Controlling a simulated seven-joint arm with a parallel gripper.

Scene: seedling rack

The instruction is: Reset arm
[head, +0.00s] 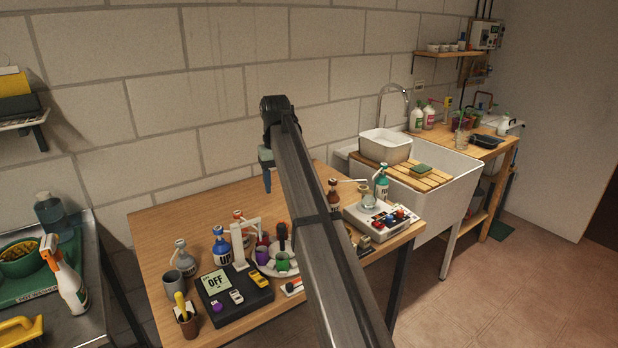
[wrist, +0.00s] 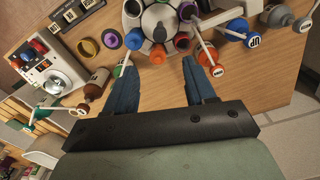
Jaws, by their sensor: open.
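My gripper (wrist: 163,82) shows in the wrist view as two blue fingers spread apart with nothing between them, above the wooden table. In the head view my gripper (head: 267,180) hangs at the end of my raised arm over the back of the table; one blue finger shows and the arm hides the rest. Small bottles and cups lie beyond the fingertips in the wrist view, apart from them.
The wooden table (head: 160,222) holds a black box marked OFF (head: 235,292), a blue bottle (head: 221,246), a grey mug (head: 173,288) and a white device (head: 384,220). A white sink (head: 455,200) stands to the right. The table's back left is clear.

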